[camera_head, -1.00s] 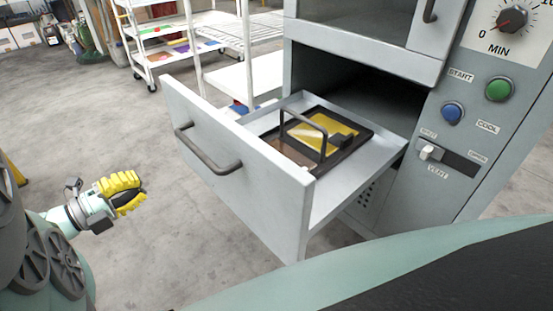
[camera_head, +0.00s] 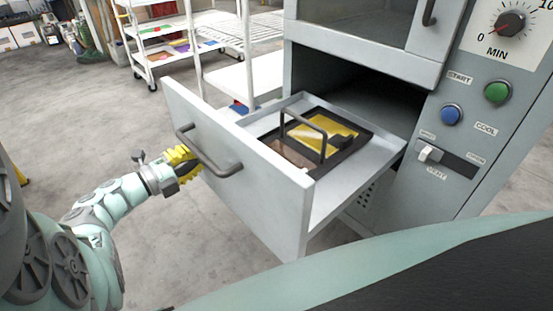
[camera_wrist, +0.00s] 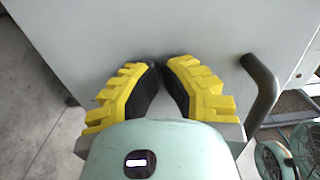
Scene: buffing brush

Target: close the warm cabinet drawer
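The warm cabinet drawer (camera_head: 255,185) is pulled well out of the grey cabinet, its front panel facing left. A dark bar handle (camera_head: 207,152) is on that front; it also shows at the right in the wrist view (camera_wrist: 264,90). My gripper (camera_head: 190,165) with yellow ribbed fingers is at the drawer front, beside the handle's left end. In the wrist view my gripper (camera_wrist: 163,68) has its fingertips close together against or just before the grey panel, left of the handle. A small gap shows between the tips, and nothing is seen between them. Contact with the panel is unclear.
Inside the drawer lies a dark-framed tray (camera_head: 318,140) with a yellow panel and an upright handle. The cabinet's control panel (camera_head: 480,110) with knob and buttons is at the right. White shelf carts (camera_head: 165,50) stand behind.

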